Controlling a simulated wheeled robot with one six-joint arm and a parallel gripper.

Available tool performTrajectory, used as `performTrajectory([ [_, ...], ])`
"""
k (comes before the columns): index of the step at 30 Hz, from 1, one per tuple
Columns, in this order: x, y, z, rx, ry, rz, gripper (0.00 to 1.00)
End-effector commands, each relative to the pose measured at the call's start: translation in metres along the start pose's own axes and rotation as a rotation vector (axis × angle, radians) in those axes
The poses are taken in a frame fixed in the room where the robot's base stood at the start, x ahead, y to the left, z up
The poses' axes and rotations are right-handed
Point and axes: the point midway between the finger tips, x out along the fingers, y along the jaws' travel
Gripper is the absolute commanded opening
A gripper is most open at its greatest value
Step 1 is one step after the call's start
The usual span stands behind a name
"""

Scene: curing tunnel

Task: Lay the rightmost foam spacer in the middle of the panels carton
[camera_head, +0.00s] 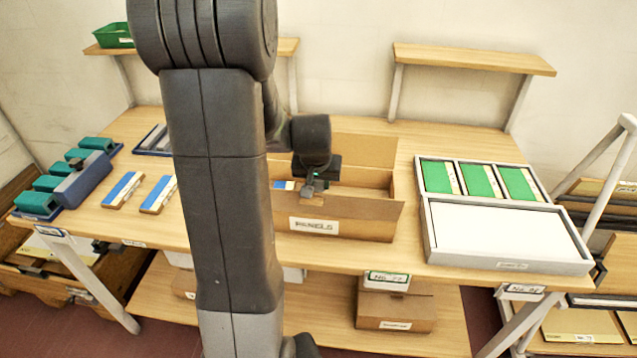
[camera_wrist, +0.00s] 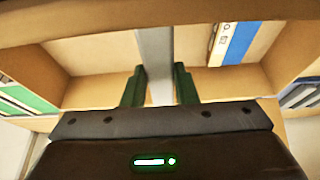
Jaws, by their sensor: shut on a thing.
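The panels carton (camera_head: 379,219) stands open in the middle of the bench, its back flap raised and its front labelled PANELS. My gripper (camera_head: 312,184) reaches down into it. In the wrist view my gripper's green fingers (camera_wrist: 159,88) are shut on a light grey strip (camera_wrist: 155,50), which looks like the foam spacer. It lies between the carton's walls; whether it touches the floor I cannot tell. A blue-and-white striped panel (camera_wrist: 238,42) is in the carton to one side of the strip, apart from it. It shows left of my gripper in the head view (camera_head: 283,185).
Two blue-striped panels (camera_head: 123,190) lie left of the carton. A blue rack with teal blocks (camera_head: 84,180) stands at the far left. A white tray (camera_head: 480,262) with green panels (camera_head: 478,180) is at right. My arm hides part of the bench and carton.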

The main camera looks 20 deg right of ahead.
Motion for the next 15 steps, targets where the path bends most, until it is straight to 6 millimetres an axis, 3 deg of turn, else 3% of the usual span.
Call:
performTrajectory([
  [15,0.0117,0.0000,0.0048,0.000,0.001,0.000,0.05],
])
